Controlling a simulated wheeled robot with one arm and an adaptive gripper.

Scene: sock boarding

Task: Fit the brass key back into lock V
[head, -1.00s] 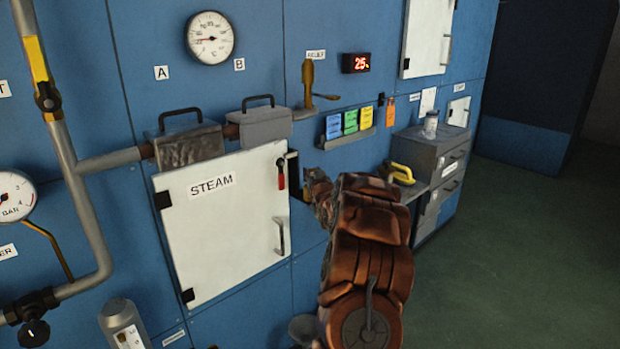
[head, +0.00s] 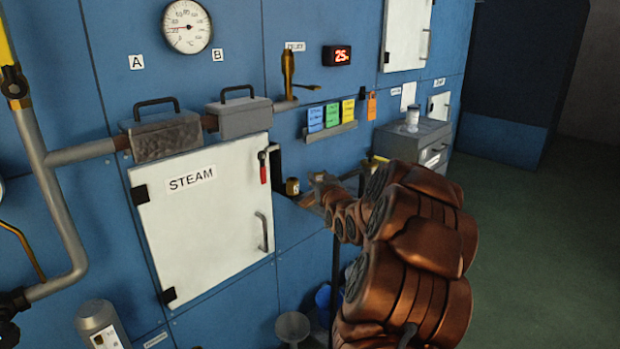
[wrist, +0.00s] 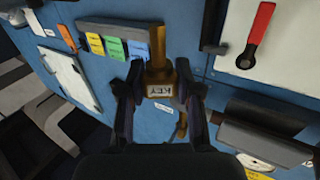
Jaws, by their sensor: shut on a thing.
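A brass key (head: 292,187) with a pale lettered tag or face is at my gripper's tip, just right of the steam door. In the wrist view the brass key (wrist: 160,91) is between the two dark fingers, its shaft extending up the picture. My gripper (wrist: 160,88) is shut on it. In the head view my gripper (head: 316,183) is small and partly hidden by my arm. I cannot pick out lock V by any readable mark. Whether the key touches the blue wall is not clear.
The white steam door (head: 200,220) with a red lever (head: 264,167) is left of my gripper. A brass relief valve (head: 288,75) stands above. A rack of coloured cards (head: 332,115) and a grey cabinet (head: 410,137) are to the right. A funnel (head: 292,327) is below.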

